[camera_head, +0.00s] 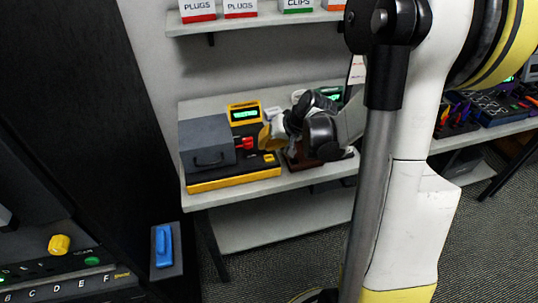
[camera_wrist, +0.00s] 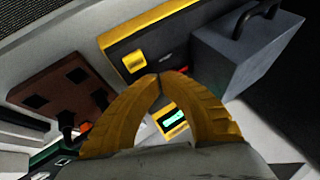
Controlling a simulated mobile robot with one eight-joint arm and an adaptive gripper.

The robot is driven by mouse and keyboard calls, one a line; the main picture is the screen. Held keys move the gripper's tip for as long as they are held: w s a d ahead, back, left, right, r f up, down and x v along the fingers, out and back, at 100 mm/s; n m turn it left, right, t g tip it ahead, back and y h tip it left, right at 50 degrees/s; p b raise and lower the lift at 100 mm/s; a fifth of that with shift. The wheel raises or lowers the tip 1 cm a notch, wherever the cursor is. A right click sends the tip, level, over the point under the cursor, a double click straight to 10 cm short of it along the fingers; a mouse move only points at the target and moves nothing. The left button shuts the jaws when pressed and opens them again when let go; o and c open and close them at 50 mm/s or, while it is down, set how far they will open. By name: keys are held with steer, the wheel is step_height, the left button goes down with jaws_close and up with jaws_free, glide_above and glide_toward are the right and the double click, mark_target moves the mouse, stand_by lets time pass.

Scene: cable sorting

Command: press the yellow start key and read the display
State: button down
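The tester is a dark box with yellow edging (camera_head: 235,181) on the bench, and it also shows in the wrist view (camera_wrist: 178,18). The yellow key (camera_wrist: 135,62) is on its dark top face near the edge. The yellow-framed display (camera_head: 244,114) stands behind the tester with a lit green screen. It also shows between my fingers in the wrist view (camera_wrist: 173,121), its text too small to read. My gripper (camera_wrist: 158,77) has yellow curved fingers with tips together and nothing visible between them. The tips appear close to the key; contact cannot be told.
A grey box with a handle (camera_head: 207,143) covers the tester's left part. A red part (camera_head: 244,143) sits beside it. A brown block with dark holes (camera_wrist: 62,93) is near my gripper. A shelf with labelled bins (camera_head: 240,8) hangs above the bench.

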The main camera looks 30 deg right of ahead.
mark_target(265, 156)
step_height(265, 156, up, 3)
steer(key=shift+r+p, duration=0.15)
steer(key=shift+p, duration=0.85)
steer(key=s+a+r+n+h, duration=0.1)
steer(key=s+a+r+n, duration=0.1)
steer(key=s+a+r, duration=0.2)
steer(key=s+a+r+n+h+b, duration=0.1)
steer(key=s+a+r+n, duration=0.2)
steer(key=s+a, duration=0.7)
steer(key=s+r, duration=0.2)
steer(key=s, duration=0.2)
steer(key=shift+s+a+r+h+b, duration=0.3)
steer(key=shift+s+a, duration=0.1)
stand_by(1.7)
